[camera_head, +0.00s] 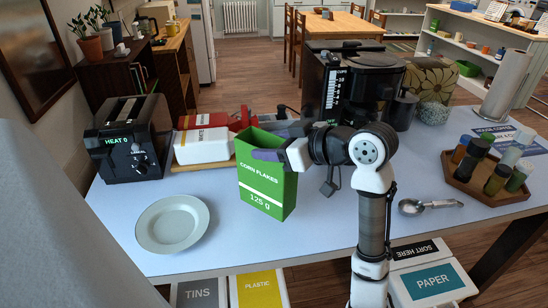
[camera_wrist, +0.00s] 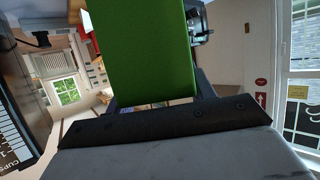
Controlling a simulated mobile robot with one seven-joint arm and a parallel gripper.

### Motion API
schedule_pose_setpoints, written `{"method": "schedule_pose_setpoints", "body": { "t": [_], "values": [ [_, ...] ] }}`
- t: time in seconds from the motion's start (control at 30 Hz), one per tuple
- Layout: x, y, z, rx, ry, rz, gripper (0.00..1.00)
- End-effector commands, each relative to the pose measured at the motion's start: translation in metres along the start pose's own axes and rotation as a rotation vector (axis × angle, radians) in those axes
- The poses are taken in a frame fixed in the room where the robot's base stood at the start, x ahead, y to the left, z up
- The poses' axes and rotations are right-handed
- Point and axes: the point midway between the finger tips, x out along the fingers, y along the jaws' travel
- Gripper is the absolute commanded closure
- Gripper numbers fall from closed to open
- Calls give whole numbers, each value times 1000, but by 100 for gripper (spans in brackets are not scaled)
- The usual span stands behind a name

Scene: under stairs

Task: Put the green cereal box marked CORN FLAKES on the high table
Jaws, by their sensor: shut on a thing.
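The green cereal box (camera_head: 262,190), marked CORN FLAKES and 125 g, is upright over the near middle of the high blue-topped table (camera_head: 330,225). I cannot tell whether its base touches the top. My gripper (camera_head: 272,151) comes from the right and is shut on the box near its upper end. In the wrist view the box's plain green face (camera_wrist: 150,50) fills the upper middle, with the dark gripper edge (camera_wrist: 165,122) below it. Part of the box's upper right is hidden behind my gripper.
A pale plate (camera_head: 172,223) lies left of the box. A toaster (camera_head: 128,137), a white container (camera_head: 204,145) and a coffee maker (camera_head: 352,85) stand behind. A scoop (camera_head: 430,206) and a wooden tray of jars (camera_head: 470,186) are at right. Bare tabletop lies between plate and box.

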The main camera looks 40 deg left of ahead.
Motion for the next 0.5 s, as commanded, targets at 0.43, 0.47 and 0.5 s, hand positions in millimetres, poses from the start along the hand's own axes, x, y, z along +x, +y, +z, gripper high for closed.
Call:
{"method": "schedule_pose_setpoints", "body": {
  "t": [0.43,0.47,0.5],
  "values": [
    [15,0,36,1,1,0,100],
    [15,0,36,0,1,1,100],
    [15,0,36,0,1,1,100]
  ]
}}
